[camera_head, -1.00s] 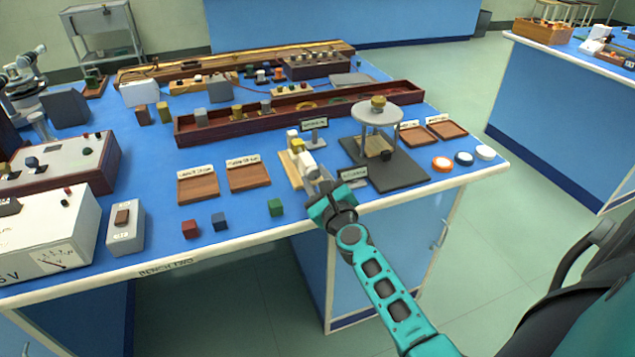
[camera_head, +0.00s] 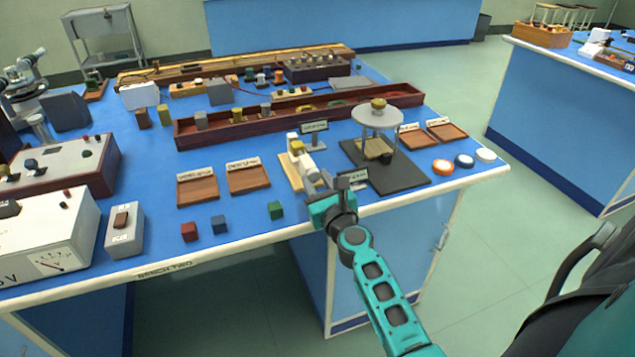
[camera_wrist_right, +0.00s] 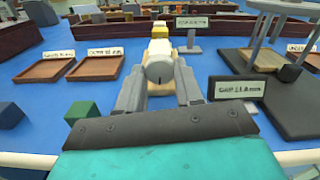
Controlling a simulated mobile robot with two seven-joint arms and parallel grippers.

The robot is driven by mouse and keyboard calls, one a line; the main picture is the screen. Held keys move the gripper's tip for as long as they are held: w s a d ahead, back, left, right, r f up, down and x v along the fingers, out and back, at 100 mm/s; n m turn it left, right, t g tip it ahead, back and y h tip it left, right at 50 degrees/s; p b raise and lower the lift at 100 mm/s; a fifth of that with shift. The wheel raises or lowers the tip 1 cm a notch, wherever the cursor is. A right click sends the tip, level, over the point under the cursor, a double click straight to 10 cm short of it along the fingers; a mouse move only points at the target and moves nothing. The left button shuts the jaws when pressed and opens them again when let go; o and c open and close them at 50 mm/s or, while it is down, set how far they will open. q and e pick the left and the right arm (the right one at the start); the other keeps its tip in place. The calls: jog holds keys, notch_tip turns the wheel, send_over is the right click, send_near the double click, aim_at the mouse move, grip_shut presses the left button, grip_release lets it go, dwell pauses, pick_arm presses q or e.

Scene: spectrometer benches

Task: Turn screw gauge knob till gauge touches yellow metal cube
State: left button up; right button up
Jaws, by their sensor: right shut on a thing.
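The screw gauge (camera_head: 305,168) stands on a light wooden base (camera_head: 287,172) near the bench's front edge. A small yellow cube (camera_head: 298,147) sits at its far end; it also shows in the right wrist view (camera_wrist_right: 160,27). I cannot tell whether the gauge touches the cube. My right gripper (camera_head: 332,186) is at the near end of the gauge. In the right wrist view its two grey fingers (camera_wrist_right: 160,88) are shut on the round grey knob (camera_wrist_right: 159,68), one on each side. My left gripper is not in view.
A dark platform with a round-topped stand (camera_head: 376,118) is close on the right. Wooden trays (camera_head: 197,187) lie to the left. A green cube (camera_head: 275,210), a blue cube (camera_head: 219,224) and a red cube (camera_head: 189,231) lie along the front. A small sign (camera_wrist_right: 236,86) stands beside the gripper.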

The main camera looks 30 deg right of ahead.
jog(key=shift+r, duration=0.1)
jog(key=o, duration=1)
jog(key=shift+o, duration=0.2)
